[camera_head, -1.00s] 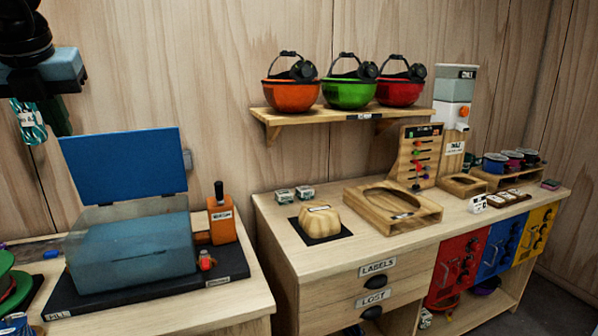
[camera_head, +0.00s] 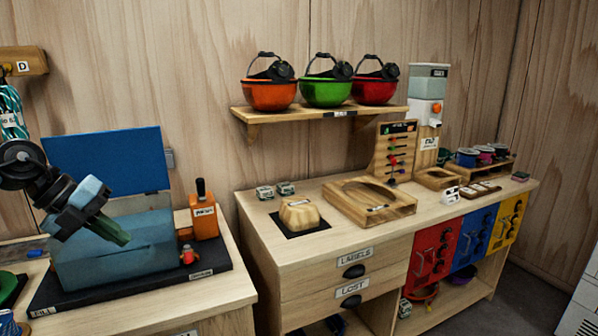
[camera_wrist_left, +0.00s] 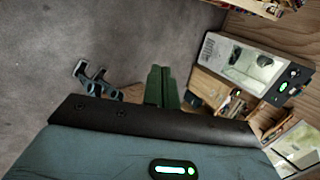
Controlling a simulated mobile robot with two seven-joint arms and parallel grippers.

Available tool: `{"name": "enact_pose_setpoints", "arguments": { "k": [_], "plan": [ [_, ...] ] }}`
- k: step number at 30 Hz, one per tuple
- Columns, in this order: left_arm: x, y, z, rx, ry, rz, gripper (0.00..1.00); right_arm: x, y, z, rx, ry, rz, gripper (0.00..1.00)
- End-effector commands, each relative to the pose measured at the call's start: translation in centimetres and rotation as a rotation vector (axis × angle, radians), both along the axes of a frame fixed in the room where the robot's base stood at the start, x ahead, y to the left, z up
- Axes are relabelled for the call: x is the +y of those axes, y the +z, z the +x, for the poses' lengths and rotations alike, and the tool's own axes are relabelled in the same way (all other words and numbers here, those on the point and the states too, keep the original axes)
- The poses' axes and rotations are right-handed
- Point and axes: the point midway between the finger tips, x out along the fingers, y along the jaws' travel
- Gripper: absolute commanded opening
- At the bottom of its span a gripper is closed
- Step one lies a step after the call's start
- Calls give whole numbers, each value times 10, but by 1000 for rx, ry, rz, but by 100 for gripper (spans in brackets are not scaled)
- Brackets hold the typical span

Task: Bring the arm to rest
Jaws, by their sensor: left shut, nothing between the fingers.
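In the left wrist view the shut green fingers (camera_wrist_left: 160,75) point away over grey floor (camera_wrist_left: 90,40). The box's blue lid (camera_head: 105,175) stands raised behind the gripper and is partly covered by my arm. Whether the gripper touches the box cannot be told from this angle. My right gripper is not in view.
An orange block with a black lever (camera_head: 204,216) stands right of the box on a black base (camera_head: 130,292). The right-hand workbench (camera_head: 262,215) holds wooden trays and a dispenser (camera_head: 425,100).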

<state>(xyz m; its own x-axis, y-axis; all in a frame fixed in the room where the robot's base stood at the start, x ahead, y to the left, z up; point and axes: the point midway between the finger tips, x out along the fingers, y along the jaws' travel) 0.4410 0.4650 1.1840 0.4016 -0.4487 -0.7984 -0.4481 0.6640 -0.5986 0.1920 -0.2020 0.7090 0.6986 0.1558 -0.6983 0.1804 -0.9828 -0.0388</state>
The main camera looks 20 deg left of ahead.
Motion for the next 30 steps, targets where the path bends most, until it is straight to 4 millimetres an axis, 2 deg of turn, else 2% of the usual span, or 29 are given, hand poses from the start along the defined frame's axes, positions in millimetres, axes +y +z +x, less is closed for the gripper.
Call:
{"name": "enact_pose_setpoints", "arguments": {
  "k": [1, 3, 11, 16, 23, 30],
  "plan": [
    [-8, -28, 1, -6, 9, -101, 0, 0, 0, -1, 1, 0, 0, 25],
    [-19, -59, 2, -25, 33, -226, 0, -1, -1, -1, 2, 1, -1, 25],
    [-54, -161, -6, -78, 239, -636, 0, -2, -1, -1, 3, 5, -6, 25],
    [-73, -225, -23, -83, 461, -851, 0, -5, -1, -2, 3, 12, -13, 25],
    [-101, -312, -64, -31, 838, -1052, 0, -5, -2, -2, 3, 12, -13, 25],
    [-148, -399, -133, 119, 1277, -1152, 0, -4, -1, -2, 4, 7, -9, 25]
  ]
}}
